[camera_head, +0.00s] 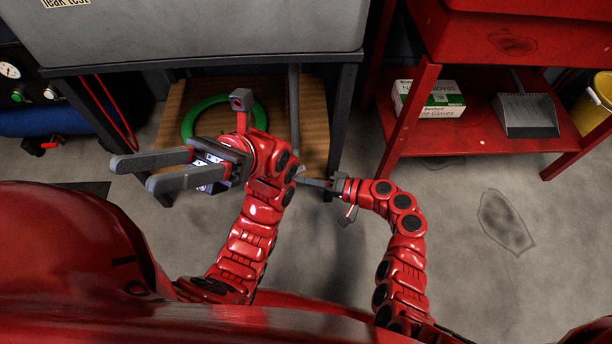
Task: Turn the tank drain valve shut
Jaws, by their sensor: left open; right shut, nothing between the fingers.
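The grey tank (205,35) with a "leak test" label stands on a dark frame at the top. Below its front edge is a grey square fitting with a red lever (241,119), which looks like the drain valve. The lever runs down the picture from the fitting, and its lower end is hidden behind my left wrist. My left gripper (136,174) is open and empty, left of and below the lever, its fingers pointing left. My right gripper (302,183) is shut and empty, pointing left, right of and below the valve. No contact with the lever can be made out.
A grey upright pipe (295,100) stands there. At left is a blue cylinder (45,128) with a small red-handled tap (48,145). A red shelf (480,140) holds a glove box (440,100) and dustpan (526,115).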

